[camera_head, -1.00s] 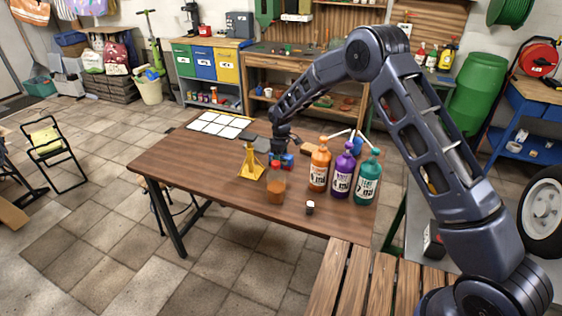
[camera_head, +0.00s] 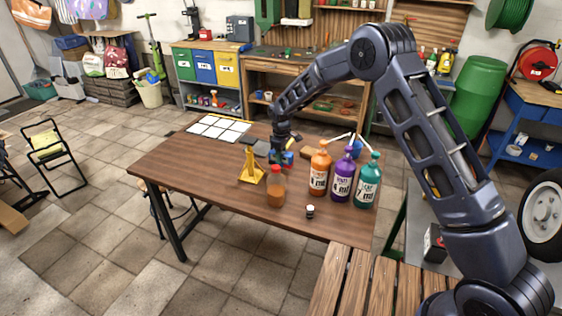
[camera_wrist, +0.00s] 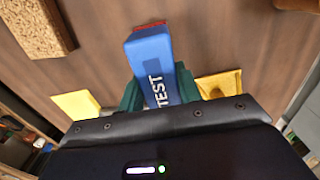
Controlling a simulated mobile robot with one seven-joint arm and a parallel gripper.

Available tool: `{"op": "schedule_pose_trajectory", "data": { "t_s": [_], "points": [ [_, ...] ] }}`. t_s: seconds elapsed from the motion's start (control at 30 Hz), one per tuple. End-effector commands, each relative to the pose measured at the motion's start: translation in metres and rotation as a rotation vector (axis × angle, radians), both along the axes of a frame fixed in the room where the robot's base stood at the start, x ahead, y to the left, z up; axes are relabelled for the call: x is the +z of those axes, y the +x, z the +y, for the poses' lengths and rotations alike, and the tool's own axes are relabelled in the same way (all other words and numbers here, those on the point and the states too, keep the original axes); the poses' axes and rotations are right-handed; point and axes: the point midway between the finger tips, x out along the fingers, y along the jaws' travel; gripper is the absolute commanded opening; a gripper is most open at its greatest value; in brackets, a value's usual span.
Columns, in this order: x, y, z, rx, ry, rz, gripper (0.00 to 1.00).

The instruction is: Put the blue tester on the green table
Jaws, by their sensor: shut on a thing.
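The blue tester (camera_wrist: 152,62), marked TEST and with a red end, is between the green fingers of my gripper (camera_wrist: 158,88) in the wrist view. My gripper is shut on it. In the head view my gripper (camera_head: 283,160) is over the brown wooden table (camera_head: 190,165), behind the yellow stand. The tester (camera_head: 289,157) shows there only as a small blue patch; whether it touches the tabletop is hard to tell. A table with green legs and a grey top (camera_head: 413,258) is at the right, partly hidden by my arm.
A yellow stand (camera_head: 252,165) and an orange-filled bottle (camera_head: 276,188) stand close in front of my gripper. Orange (camera_head: 319,172), purple (camera_head: 342,178) and teal (camera_head: 367,182) pump bottles stand to its right. A cork-like block (camera_wrist: 38,35) lies nearby. The table's left front is clear.

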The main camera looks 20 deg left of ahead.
Motion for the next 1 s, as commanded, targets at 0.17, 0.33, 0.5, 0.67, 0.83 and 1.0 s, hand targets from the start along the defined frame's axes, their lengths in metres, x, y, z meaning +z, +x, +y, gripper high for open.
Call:
{"op": "schedule_pose_trajectory", "data": {
  "t_s": [0.17, 0.33, 0.5, 0.67, 0.83, 1.0],
  "points": [
    [0.048, 0.001, 0.001, -0.002, 0.005, -0.002, 0.03],
    [0.093, 0.001, 0.0, -0.001, 0.004, -0.003, 0.03],
    [0.131, 0.001, 0.0, -0.001, 0.004, -0.002, 0.03],
    [0.157, 0.001, 0.0, -0.001, 0.002, -0.001, 0.03],
    [0.171, 0.0, 0.0, 0.0, 0.002, 0.0, 0.03],
    [0.174, 0.003, -0.003, -0.008, 0.0, 0.0, 0.03]
  ]
}}
